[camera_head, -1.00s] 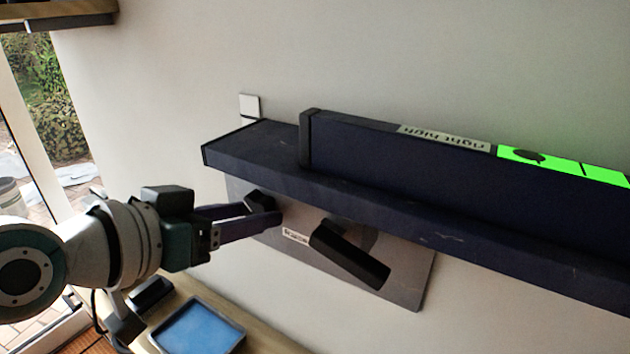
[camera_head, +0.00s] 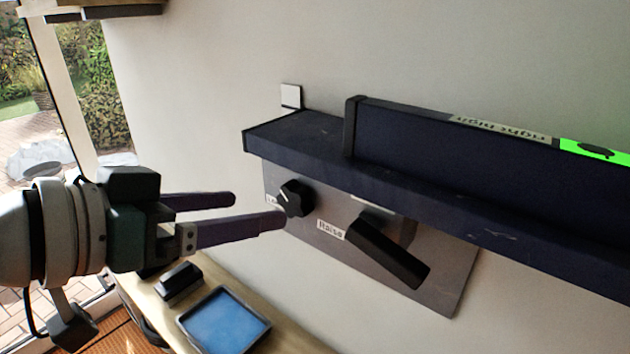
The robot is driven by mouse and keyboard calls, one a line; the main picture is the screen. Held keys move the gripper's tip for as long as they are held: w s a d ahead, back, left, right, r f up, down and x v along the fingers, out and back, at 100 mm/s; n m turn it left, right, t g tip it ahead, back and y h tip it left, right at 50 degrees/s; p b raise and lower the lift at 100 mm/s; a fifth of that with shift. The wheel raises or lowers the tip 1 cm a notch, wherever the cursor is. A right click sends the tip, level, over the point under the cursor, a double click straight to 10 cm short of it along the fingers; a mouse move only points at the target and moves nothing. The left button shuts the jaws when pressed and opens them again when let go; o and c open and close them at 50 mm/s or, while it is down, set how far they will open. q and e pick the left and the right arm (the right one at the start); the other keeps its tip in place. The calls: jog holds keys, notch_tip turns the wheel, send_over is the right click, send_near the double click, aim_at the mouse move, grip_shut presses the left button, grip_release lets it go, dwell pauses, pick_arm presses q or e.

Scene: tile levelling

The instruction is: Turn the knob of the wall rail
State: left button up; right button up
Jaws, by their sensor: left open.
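The knob (camera_head: 295,198) is small, round and black with a pale mark. It sits on the left part of a grey panel (camera_head: 455,283) on the wall, below the dark blue rail (camera_head: 300,135). A black lever handle (camera_head: 388,254) is to its right, beside a small label. My left gripper (camera_head: 258,210) is open and empty. Its two purple fingers point right, with the tips just left of the knob; the lower tip appears close to the panel's edge. I cannot tell whether it touches. My right gripper is not in view.
On the rail stands a long dark block (camera_head: 450,160) with a "right high" label and a bright green display (camera_head: 600,152). A white switch (camera_head: 291,95) is on the wall. Below are a blue tray (camera_head: 225,320) and a black object (camera_head: 180,281) on a wooden surface.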

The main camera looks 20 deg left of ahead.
pick_arm(q)
jog(key=shift+v, duration=1.65)
jog(key=s+d+f+g+y, duration=0.35)
jog(key=s+f+g, duration=0.55)
jog(key=s+f, duration=0.3)
jog(key=w+d+r+p+v, duration=0.1)
jog(key=w+p+v, duration=0.1)
jog(key=p+v, duration=1)
notch_tip(320, 180, up, 2)
jog(key=shift+s+a+r+p, duration=0.1)
jog(key=shift+s+a+p, duration=0.25)
jog(key=shift+a+p, duration=0.1)
jog(key=shift+y, duration=0.25)
